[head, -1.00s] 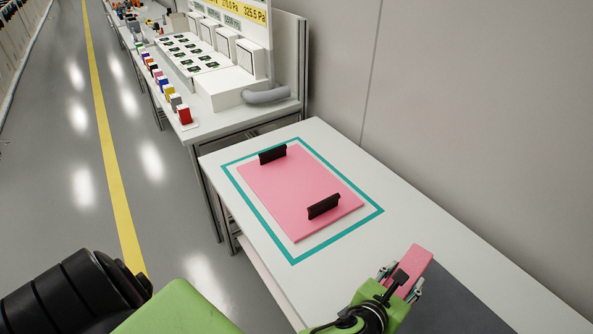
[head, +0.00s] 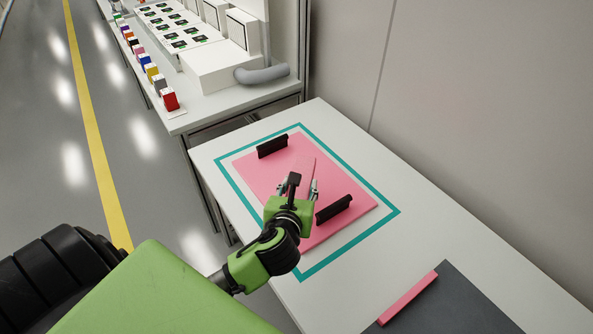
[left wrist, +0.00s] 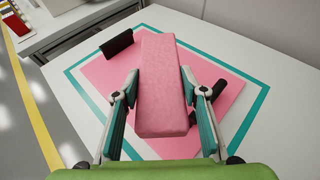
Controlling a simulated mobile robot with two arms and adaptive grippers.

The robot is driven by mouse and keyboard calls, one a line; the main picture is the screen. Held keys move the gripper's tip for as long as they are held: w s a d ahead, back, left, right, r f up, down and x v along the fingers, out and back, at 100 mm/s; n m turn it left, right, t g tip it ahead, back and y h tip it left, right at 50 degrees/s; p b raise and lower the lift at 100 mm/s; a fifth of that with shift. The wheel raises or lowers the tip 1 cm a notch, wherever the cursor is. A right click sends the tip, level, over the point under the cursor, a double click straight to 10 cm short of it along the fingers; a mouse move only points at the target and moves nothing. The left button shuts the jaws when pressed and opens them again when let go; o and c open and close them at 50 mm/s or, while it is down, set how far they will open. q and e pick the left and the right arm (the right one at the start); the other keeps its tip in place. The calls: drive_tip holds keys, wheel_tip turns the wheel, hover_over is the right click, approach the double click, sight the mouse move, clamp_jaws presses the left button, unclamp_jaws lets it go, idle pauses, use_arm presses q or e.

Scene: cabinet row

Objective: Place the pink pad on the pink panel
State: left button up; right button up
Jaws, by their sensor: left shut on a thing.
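The pink panel (head: 258,178) lies flat on the white table, inside a teal outline, with two black upright handles on it. My left gripper (head: 299,188) is over the middle of the panel, between the far handle (head: 272,146) and the near handle (head: 333,208). It is shut on a pink pad (head: 309,170), which also shows large between the fingers in the left wrist view (left wrist: 160,85). The pad is long and block-shaped. Whether it touches the panel I cannot tell. My right gripper is not in view.
A second pink pad (head: 408,299) lies on a dark grey mat (head: 462,305) at the lower right. A bench (head: 205,115) with white boxes and small coloured blocks stands beyond the table. A wall runs along the right. The white table between panel and mat is clear.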

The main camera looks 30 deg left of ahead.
use_arm(q)
drive_tip(key=x, duration=0.3)
drive_tip(key=a+x, duration=0.1)
drive_tip(key=x, duration=0.3)
drive_tip(key=shift+s+f, duration=0.1)
drive_tip(key=shift+s, duration=0.15)
drive_tip(key=w+f, duration=0.1)
drive_tip(key=w+a+f, duration=0.1)
drive_tip(key=f, duration=0.1)
drive_tip(key=w+a+f+b, duration=0.1)
drive_tip(key=w+f, duration=0.1)
drive_tip(key=shift+a, duration=0.2)
drive_tip(key=shift+w+a+f, duration=0.2)
drive_tip(key=shift+w+f, duration=0.15)
drive_tip(key=shift+f, duration=0.15)
wheel_tip(320, 180, down, 4)
drive_tip(key=shift+w+a+r+b, duration=0.1)
drive_tip(key=shift+w+r+b, duration=0.1)
drive_tip(key=shift+b, duration=0.4)
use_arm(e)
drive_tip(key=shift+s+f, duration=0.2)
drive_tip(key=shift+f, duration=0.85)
use_arm(q)
drive_tip(key=shift+f, duration=0.1)
drive_tip(key=o, duration=0.9)
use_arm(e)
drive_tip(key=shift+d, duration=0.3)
